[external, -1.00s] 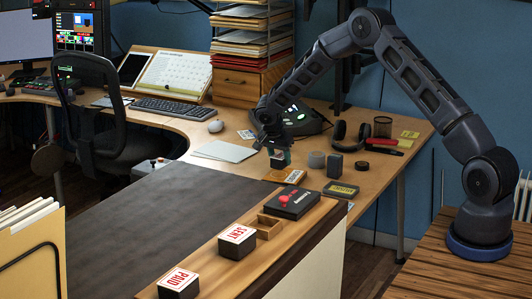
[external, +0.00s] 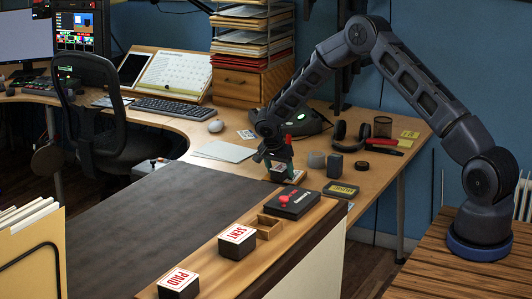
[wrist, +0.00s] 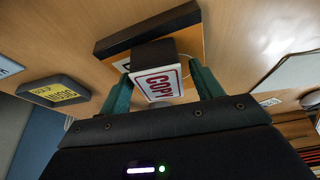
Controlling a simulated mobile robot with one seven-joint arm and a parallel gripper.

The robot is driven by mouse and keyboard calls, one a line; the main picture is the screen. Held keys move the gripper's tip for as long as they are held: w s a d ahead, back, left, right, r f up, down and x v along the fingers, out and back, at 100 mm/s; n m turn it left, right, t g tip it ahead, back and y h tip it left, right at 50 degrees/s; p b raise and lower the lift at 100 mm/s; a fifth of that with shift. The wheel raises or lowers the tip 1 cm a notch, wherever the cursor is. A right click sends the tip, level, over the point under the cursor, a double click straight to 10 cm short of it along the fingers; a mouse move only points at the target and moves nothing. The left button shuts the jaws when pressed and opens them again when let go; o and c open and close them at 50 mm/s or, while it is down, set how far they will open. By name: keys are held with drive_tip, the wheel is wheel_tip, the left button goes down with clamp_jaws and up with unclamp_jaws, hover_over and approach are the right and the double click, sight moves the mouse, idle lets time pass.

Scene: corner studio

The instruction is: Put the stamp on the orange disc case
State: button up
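The COPY stamp (wrist: 158,83), a dark block with a white and red label, stands between my green fingertips in the wrist view; it also shows in the external view (external: 279,169). It appears to rest upright on the orange disc case (wrist: 191,42), whose dark edge shows behind it. In the external view the case (external: 298,177) is mostly hidden by the stamp and fingers. My gripper (external: 276,161) is low over the case with its fingers spread on either side of the stamp. A gap shows beside the right finger in the wrist view (wrist: 160,72).
The SENT stamp (external: 237,241), PAID stamp (external: 178,282), a wooden tray (external: 269,225) and a black box (external: 293,199) stand on the near ledge. A yellow-labelled pad (external: 341,189), dark block (external: 335,164) and headphones (external: 352,136) lie right of my gripper.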

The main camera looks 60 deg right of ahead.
drive_tip(key=s+a+r+n+t, duration=0.15)
drive_tip(key=s+a+r, duration=0.35)
drive_tip(key=r, duration=0.9)
drive_tip(key=s+a+r+n+g, duration=0.1)
drive_tip(key=s+a+r+n, duration=0.15)
drive_tip(key=a+r, duration=0.75)
drive_tip(key=s+a+r+n+t+y, duration=0.1)
drive_tip(key=s+a+r+n+t, duration=0.2)
drive_tip(key=s+r, duration=1.15)
drive_tip(key=s+a+r+n+y, duration=0.1)
drive_tip(key=s+a+r+n, duration=0.2)
drive_tip(key=s, duration=0.5)
drive_tip(key=s+a+r+n+y, duration=0.1)
drive_tip(key=s+a+r+n, duration=0.25)
drive_tip(key=s, duration=0.45)
drive_tip(key=s+a+f+n, duration=0.1)
drive_tip(key=s+a+n, duration=0.1)
drive_tip(key=s, duration=0.6)
drive_tip(key=s+a+f+n+t+y, duration=0.1)
drive_tip(key=s+a+n, duration=0.1)
drive_tip(key=s, duration=0.7)
drive_tip(key=shift+a+f, duration=0.2)
drive_tip(key=shift+a, duration=0.15)
drive_tip(key=shift+n, duration=0.25)
